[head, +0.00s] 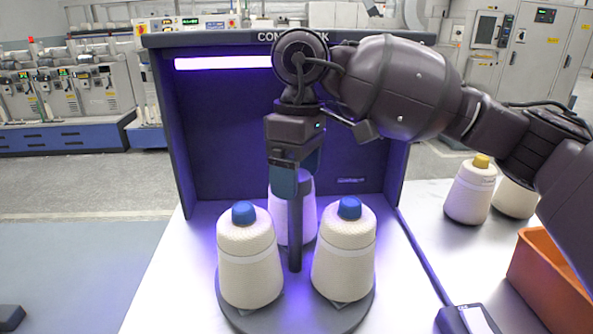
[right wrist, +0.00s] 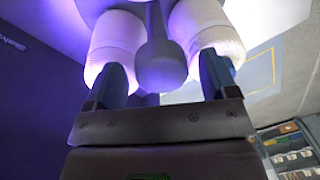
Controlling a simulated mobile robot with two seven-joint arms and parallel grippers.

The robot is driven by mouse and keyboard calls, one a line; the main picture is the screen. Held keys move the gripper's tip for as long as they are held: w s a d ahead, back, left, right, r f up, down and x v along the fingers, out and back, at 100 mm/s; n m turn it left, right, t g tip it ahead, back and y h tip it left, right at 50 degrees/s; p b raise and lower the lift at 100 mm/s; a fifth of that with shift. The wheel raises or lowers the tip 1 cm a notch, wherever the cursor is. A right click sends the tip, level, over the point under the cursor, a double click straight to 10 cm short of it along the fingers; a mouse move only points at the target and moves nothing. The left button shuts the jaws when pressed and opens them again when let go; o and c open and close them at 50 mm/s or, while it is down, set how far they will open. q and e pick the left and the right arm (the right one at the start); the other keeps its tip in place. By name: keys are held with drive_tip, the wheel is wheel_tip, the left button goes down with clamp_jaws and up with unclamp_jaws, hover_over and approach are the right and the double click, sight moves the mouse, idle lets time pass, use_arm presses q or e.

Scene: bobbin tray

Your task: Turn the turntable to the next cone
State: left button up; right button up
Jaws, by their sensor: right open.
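The round grey turntable (head: 230,312) stands inside the purple-lit booth. It bears a front-left cone (head: 248,262) and a front-right cone (head: 343,262), both cream with blue tips, and a rear cone (head: 278,212) partly hidden by my right gripper. A dark upright post (head: 295,240) rises from the middle of the turntable. My right gripper (head: 298,182) points down over the top of the post. In the right wrist view the gripper (right wrist: 163,78) is open, with the post's rounded grey end (right wrist: 161,66) between and beyond its fingers, a gap on each side. My left gripper is out of view.
The booth (head: 170,130) has back and side walls close around the turntable. A yellow-tipped cone (head: 470,190) stands to the right beside another cone (head: 514,199). An orange bin (head: 550,275) and a small dark device (head: 467,319) are at the right front. The white table is clear left of the turntable.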

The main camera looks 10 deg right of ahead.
wheel_tip(320, 180, up, 11)
drive_tip(key=shift+w+d+p, duration=0.3)
drive_tip(key=shift+w+p, duration=0.05)
drive_tip(key=shift+p, duration=0.05)
idle(0.4)
